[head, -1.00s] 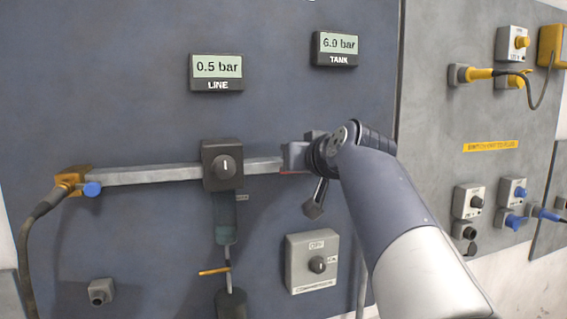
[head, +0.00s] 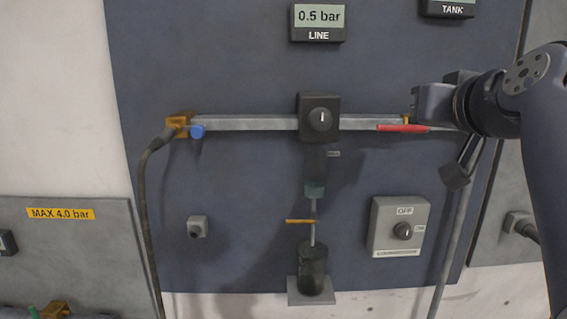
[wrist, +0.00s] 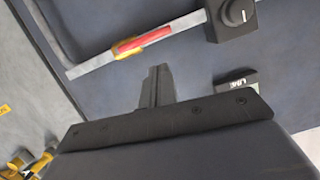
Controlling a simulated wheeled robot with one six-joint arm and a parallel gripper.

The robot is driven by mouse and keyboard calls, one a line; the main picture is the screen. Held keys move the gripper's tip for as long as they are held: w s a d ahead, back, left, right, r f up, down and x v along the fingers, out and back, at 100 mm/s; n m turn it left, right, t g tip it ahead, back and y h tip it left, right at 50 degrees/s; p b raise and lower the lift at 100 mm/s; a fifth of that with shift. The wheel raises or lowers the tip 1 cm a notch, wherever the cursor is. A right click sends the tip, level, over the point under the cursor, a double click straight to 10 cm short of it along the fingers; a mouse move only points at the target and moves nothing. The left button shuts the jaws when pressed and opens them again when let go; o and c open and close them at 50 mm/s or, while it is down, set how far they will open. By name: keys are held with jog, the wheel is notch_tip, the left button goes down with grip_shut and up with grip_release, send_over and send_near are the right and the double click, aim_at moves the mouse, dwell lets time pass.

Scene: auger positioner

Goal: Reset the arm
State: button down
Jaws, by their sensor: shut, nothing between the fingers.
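My gripper (wrist: 157,88) is shut and empty, its fingers together in the wrist view. In the head view my arm comes in from the right, and its end is in front of the right part of the rail, hiding some of it. The rail (head: 245,123) runs level across the blue-grey panel. A black carriage with a knob (head: 320,120) sits near its middle. A red part (head: 403,128) lies along the rail at the right, and shows in the wrist view (wrist: 142,41) with a yellow piece. An auger-like tool hangs below the carriage over a dark cylinder (head: 313,272).
The LINE display (head: 318,22) reads 0.5 bar. A grey switch box marked OFF (head: 399,228) is at the lower right. A yellow fitting with a blue knob (head: 197,131) and a dark hose (head: 146,215) are at the rail's left end. A small grey socket (head: 197,227) sits below.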

jog(key=p+x, duration=0.1)
jog(key=x, duration=0.9)
jog(key=shift+w+a+f+p, duration=0.1)
jog(key=shift+w+p, duration=0.15)
jog(key=shift+p, duration=0.15)
jog(key=shift+w, duration=0.15)
jog(key=shift+r, duration=0.2)
jog(key=shift+f, duration=0.1)
